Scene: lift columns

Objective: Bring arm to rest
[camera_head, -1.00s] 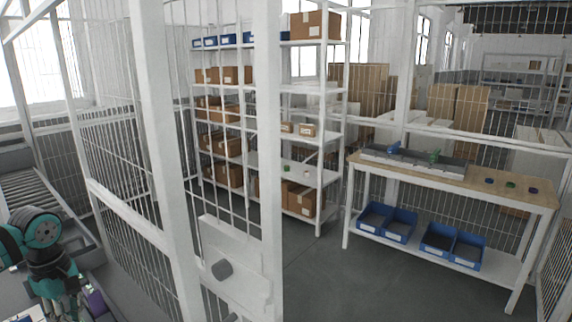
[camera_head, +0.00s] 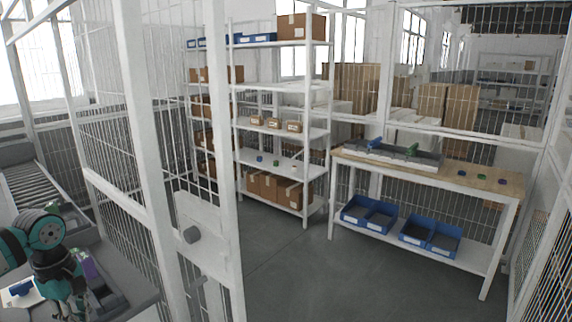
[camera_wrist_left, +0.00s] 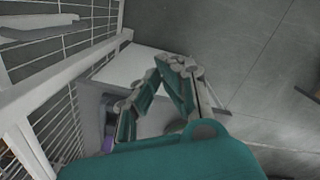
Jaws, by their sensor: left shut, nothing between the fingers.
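My left arm (camera_head: 48,250), teal and black, is folded at the lower left of the head view, its wrist pointing down beside my own deck. In the left wrist view my left gripper (camera_wrist_left: 170,68) is shut with its fingertips together and empty. Grey floor shows beyond the fingers. My right arm and gripper are in neither view.
A white mesh fence with a post and latch plate (camera_head: 208,238) stands close in front. Behind it is a shelf rack (camera_head: 318,130) with cardboard boxes. A workbench (camera_head: 470,182) with blue bins (camera_head: 368,214) stands right. Grey floor (camera_head: 300,280) between is clear. A roller conveyor (camera_head: 32,185) is left.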

